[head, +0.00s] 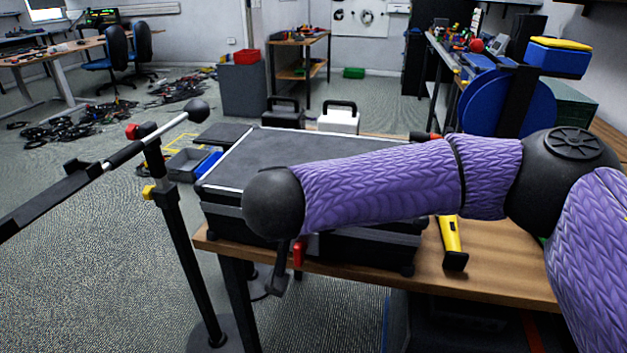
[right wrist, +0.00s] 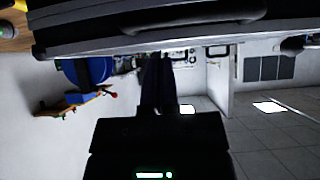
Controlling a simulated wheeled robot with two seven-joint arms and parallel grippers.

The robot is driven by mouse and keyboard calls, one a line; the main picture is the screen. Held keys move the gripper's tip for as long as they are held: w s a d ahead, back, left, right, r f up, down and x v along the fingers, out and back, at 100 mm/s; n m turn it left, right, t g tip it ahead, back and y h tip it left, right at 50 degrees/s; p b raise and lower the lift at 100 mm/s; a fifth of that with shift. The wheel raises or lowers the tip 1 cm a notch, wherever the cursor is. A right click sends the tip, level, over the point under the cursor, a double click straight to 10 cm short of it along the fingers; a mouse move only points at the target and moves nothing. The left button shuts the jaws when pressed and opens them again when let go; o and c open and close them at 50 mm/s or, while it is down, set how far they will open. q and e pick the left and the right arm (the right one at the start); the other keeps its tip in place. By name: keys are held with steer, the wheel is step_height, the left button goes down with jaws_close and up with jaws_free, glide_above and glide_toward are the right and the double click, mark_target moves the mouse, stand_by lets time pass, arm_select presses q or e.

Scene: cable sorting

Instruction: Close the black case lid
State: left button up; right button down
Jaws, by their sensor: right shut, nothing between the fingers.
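The black case (head: 330,150) lies on the wooden table, its broad dark lid flat and level with a pale rim. The lid looks down on the base, but my arm covers much of the front, so I cannot tell whether it is fully shut. My right gripper (head: 284,272) hangs at the case's front edge, below the lid's top, beside a red part (head: 299,252). Its fingers are together and empty. My left gripper is out of view.
A yellow-handled tool (head: 452,238) lies on the wooden table (head: 510,268) right of the case. A pole stand (head: 172,205) with a bar stands at the left. Black (head: 282,112) and white (head: 338,118) handled boxes stand behind the case.

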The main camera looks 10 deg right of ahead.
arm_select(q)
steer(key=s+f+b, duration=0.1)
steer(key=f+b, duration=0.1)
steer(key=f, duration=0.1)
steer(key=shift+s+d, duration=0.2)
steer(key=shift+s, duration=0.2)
arm_select(e)
steer(key=f, duration=0.1)
steer(key=s+f, duration=0.1)
steer(key=f, duration=0.3)
steer(key=shift+s+a+f, duration=0.1)
steer(key=shift+s+a, duration=0.1)
steer(key=shift+s, duration=0.15)
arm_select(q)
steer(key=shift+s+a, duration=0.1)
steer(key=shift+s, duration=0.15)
